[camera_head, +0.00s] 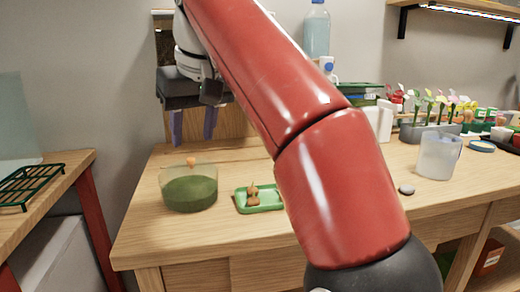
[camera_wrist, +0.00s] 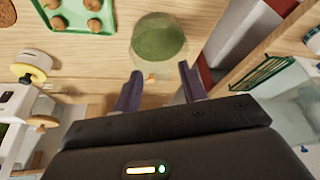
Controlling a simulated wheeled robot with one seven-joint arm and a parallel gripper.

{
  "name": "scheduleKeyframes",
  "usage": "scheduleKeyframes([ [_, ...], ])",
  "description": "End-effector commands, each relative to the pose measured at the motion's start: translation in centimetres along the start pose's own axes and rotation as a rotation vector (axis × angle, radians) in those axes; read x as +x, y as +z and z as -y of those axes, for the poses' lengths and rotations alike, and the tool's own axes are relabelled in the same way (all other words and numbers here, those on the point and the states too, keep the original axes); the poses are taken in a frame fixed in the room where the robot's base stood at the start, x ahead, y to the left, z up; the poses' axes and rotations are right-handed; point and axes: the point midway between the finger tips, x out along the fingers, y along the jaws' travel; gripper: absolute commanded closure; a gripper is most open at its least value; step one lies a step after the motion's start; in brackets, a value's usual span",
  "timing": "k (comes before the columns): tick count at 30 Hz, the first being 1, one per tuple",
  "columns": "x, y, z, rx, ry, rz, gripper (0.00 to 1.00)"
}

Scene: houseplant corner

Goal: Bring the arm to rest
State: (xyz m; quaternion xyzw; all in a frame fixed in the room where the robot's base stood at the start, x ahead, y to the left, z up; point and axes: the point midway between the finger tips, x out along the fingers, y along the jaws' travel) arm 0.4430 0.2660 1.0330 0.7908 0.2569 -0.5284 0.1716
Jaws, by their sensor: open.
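My gripper (camera_head: 193,138) hangs above the left part of the wooden table, with its two purple fingers apart and nothing between them. My red arm crosses the middle of the head view and hides part of the table. In the wrist view my gripper (camera_wrist: 160,75) also shows parted fingers. A clear container with green contents (camera_head: 189,190) stands on the table below my gripper, with a small orange thing at its far rim. The container also shows just beyond the fingertips in the wrist view (camera_wrist: 158,38).
A green tray (camera_head: 271,207) with small brown pieces lies right of the container. A translucent cup (camera_head: 438,156), a grey stone (camera_head: 406,189) and a planter with seedlings (camera_head: 430,131) stand to the right. A bottle (camera_head: 316,35) stands behind. A green rack (camera_head: 28,186) lies on the left table.

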Motion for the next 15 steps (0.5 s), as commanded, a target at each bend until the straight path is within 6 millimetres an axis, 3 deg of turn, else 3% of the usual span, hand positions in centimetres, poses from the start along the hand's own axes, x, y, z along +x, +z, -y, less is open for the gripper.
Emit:
scheduleKeyframes([
  [15,0.3,2.9,-3.1,0.069,0.047,-0.012,0.58],
])
